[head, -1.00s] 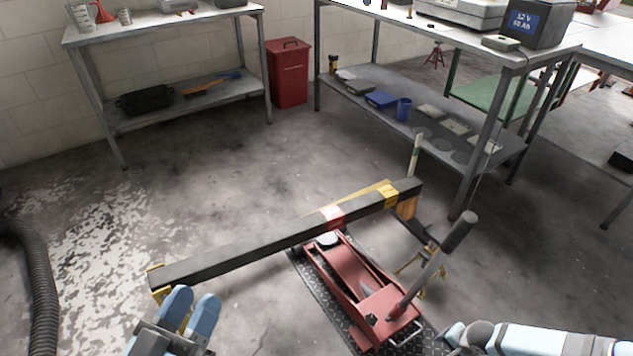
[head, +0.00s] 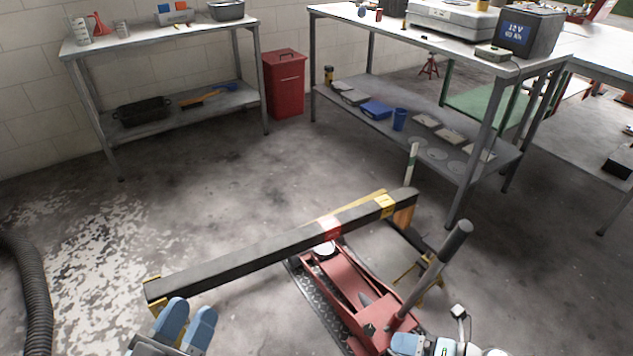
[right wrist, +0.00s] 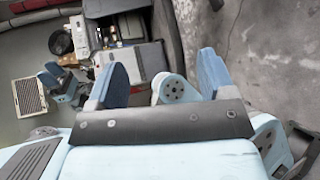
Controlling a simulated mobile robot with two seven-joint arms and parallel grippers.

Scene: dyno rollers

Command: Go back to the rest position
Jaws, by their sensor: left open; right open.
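My left gripper (head: 186,324) is at the bottom left of the head view, its two blue fingers apart and empty, just in front of the near end of a long dark beam. My right arm shows at the bottom right of the head view, beside the red floor jack; a blue finger there (head: 407,344) is partly cut off by the frame edge. In the right wrist view my right gripper (right wrist: 163,72) has its two blue fingers wide apart with nothing between them.
The beam (head: 265,248) with red and yellow bands passes over the red floor jack (head: 352,290), whose handle (head: 440,260) stands up near my right arm. A black hose (head: 34,290) lies at left. Workbenches (head: 165,38) and a red bin (head: 285,85) stand behind. Open floor lies between.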

